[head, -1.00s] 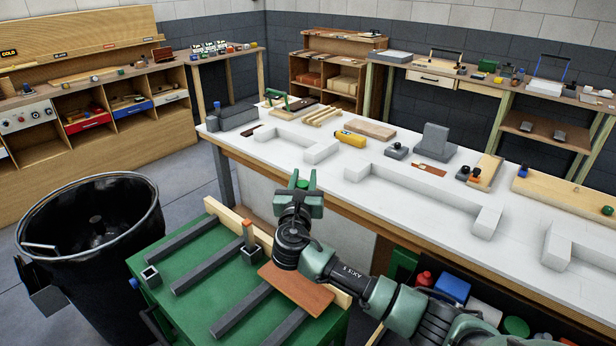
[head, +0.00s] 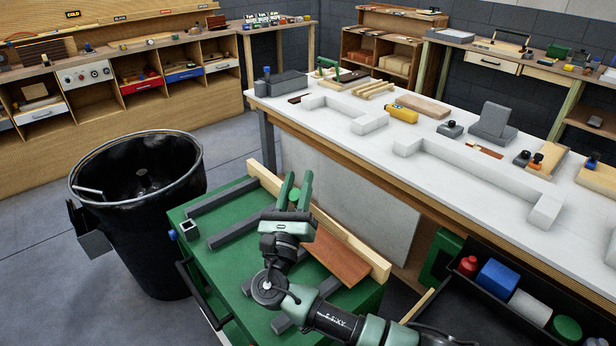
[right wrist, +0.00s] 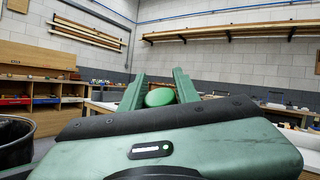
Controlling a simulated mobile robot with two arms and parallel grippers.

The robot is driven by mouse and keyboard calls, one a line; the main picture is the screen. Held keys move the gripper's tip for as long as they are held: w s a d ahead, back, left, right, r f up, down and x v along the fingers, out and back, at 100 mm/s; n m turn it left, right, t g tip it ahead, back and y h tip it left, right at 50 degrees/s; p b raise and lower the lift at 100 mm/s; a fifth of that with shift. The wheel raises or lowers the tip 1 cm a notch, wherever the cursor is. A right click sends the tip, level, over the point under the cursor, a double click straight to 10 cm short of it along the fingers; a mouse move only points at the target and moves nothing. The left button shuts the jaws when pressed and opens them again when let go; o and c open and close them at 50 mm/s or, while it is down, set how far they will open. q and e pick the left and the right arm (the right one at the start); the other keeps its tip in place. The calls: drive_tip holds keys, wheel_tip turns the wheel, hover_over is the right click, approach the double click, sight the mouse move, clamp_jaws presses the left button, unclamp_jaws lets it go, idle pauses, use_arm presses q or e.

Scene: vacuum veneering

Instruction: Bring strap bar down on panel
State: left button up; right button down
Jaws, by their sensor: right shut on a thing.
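A reddish-brown wooden panel (head: 338,258) lies on the green table (head: 215,258), beside a pale wooden rail (head: 330,222). My right gripper (head: 297,191) is shut on a rounded green knob (head: 293,194). Its fingers point up and away over the table, left of the panel's visible part. The knob also shows between the two fingers in the right wrist view (right wrist: 160,97). What the knob is fixed to is hidden. I cannot make out a separate strap bar. My wrist and arm cover part of the panel and table. My left gripper is not in view.
Dark grey bars (head: 222,195) lie across the green table. A black bin (head: 140,255) stands to its left. Behind is a white workbench (head: 345,140) with blocks and a yellow cylinder (head: 401,114). A dark tray (head: 465,300) of containers is at right.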

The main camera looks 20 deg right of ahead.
drive_tip(key=shift+s+a, duration=0.1)
drive_tip(key=shift+a, duration=0.2)
drive_tip(key=c, duration=1.1)
unclamp_jaws()
drive_tip(key=shift+a, duration=0.1)
drive_tip(key=shift+o, duration=0.2)
drive_tip(key=shift+s+f, duration=0.2)
drive_tip(key=b+v, duration=0.1)
drive_tip(key=v, duration=0.5)
drive_tip(key=shift+s+a+f+b, duration=0.1)
drive_tip(key=shift+s+a+b, duration=0.15)
drive_tip(key=shift+b, duration=0.1)
drive_tip(key=shift+s+a+f, duration=0.1)
drive_tip(key=shift+s+a, duration=0.1)
drive_tip(key=shift+s, duration=0.15)
